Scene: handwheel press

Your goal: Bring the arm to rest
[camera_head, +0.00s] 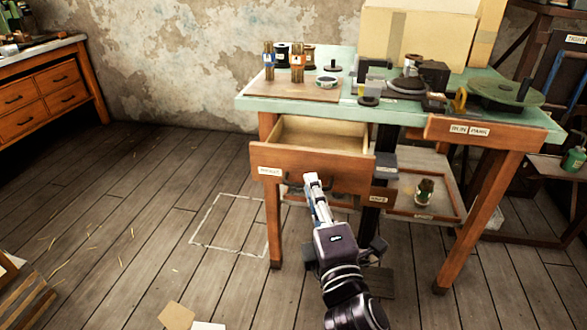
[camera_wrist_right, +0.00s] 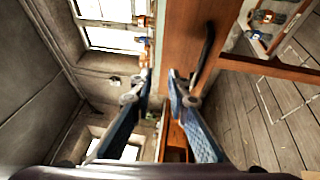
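My right gripper (camera_head: 312,180) reaches up from the lower right to the wooden drawer (camera_head: 268,162) of the green-topped bench. The drawer is pulled open and looks empty where I see inside. In the wrist view the two fingers of my right gripper (camera_wrist_right: 159,74) stand apart with a gap, nothing clearly held between them. The dark drawer handle (camera_wrist_right: 205,52) lies to the right of the fingers, not between them. In the head view the gripper partly covers the handle, and I cannot tell whether they touch. My left gripper is not in view.
The bench top (camera_head: 345,112) bears jars, a press with a handwheel, and a green disc (camera_head: 505,92). A lower shelf tray (camera_head: 440,213) holds a jar. A cabinet (camera_head: 45,90) stands at the left. The floor on the left is mostly clear, with a marked outline (camera_head: 192,240).

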